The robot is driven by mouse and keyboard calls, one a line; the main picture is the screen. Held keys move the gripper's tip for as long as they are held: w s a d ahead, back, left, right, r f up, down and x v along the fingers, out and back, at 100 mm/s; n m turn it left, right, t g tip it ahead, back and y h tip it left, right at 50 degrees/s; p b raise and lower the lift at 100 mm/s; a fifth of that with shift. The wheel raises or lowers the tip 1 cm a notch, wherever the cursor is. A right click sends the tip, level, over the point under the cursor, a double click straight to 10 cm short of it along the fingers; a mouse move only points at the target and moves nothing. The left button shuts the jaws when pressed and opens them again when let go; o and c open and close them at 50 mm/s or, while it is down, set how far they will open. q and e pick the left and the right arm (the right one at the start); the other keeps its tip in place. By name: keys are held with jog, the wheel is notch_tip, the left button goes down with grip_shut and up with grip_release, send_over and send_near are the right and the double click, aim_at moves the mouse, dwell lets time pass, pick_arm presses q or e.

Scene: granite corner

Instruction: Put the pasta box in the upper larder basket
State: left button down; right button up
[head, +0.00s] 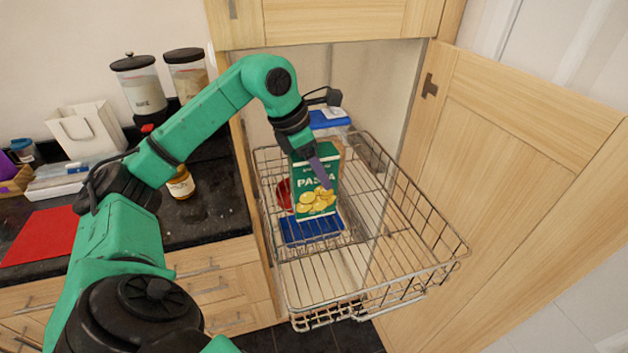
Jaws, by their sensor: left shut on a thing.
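The pasta box (308,164) is green with yellow pasta shapes on its front and the word PASTA. It stands upright within the outline of the upper larder basket (466,250), a pulled-out wire basket, toward its back left. My left gripper (323,177) reaches down from above and is shut on the box, one finger showing across its front. I cannot tell whether the box's bottom touches the basket's wires. My right gripper is not in view.
A blue item (310,228) and a red item (284,195) show near the box, through or behind wires. A blue-lidded container (330,119) is behind it. The open cupboard door (510,165) flanks the basket's right. Jars (139,88) and a white bag (88,133) stand on the left counter.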

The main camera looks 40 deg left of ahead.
aim_at(314, 183)
pick_arm(q)
jog(key=f, duration=0.1)
jog(key=a+f, duration=0.1)
jog(key=shift+s+f, duration=0.3)
jog(key=shift+s, duration=0.1)
jog(key=shift+w+f, duration=0.15)
jog(key=shift+f, duration=0.3)
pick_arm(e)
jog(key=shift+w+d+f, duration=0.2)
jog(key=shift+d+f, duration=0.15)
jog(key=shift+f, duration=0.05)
pick_arm(q)
jog(key=c, duration=0.5)
grip_release()
jog(key=shift+f+b, duration=0.15)
jog(key=shift+b, duration=0.2)
jog(key=o, duration=0.4)
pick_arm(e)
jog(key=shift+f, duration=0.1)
